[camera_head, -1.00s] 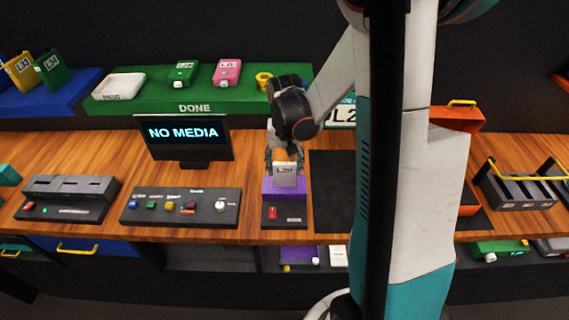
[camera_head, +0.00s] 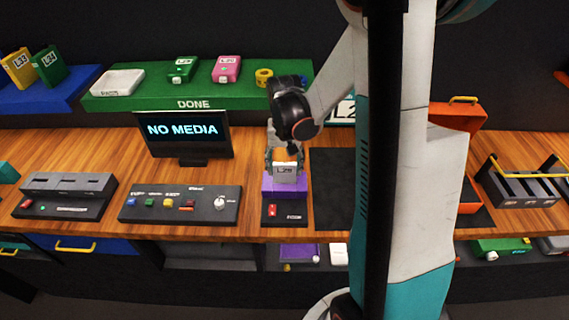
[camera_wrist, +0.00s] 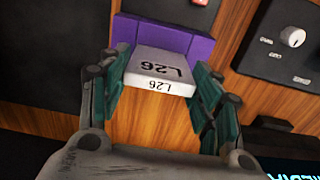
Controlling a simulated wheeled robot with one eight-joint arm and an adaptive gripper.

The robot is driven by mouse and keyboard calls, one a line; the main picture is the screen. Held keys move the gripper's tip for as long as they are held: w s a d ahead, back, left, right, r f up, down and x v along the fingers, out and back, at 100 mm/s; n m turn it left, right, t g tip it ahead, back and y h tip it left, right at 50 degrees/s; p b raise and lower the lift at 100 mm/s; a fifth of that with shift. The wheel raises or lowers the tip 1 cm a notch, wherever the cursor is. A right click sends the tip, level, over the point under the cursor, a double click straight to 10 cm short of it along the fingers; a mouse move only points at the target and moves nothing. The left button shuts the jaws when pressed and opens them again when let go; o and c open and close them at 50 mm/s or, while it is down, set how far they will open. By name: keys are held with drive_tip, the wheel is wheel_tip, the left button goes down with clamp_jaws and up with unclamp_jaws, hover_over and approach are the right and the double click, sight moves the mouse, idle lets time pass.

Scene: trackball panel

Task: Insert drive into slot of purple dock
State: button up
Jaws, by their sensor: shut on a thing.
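The drive is a light grey block labelled L26 (camera_wrist: 160,70), and it also shows in the head view (camera_head: 286,174). My gripper (camera_wrist: 158,85) is shut on the drive, with a teal-lined finger on each side. In the head view my gripper (camera_head: 285,158) is over the dock. The purple dock (camera_wrist: 178,38) lies right at the drive's far end in the wrist view. In the head view the dock (camera_head: 284,187) shows below the drive, with a dark base and a red button. The slot is hidden, so I cannot tell whether the drive's end is inside it.
A monitor reading NO MEDIA (camera_head: 184,133) stands behind a panel with coloured buttons and a knob (camera_head: 180,205), left of the dock. A black mat (camera_head: 332,190) lies to the right. A green DONE shelf (camera_head: 200,95) runs behind.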

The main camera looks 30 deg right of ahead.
drive_tip(key=shift+f+b, duration=1.1)
drive_tip(key=shift+f, duration=0.2)
idle(0.6)
drive_tip(key=o, duration=1.1)
drive_tip(key=shift+c, duration=0.2)
drive_tip(key=shift+r+p, duration=3.7)
drive_tip(key=shift+r, duration=1.85)
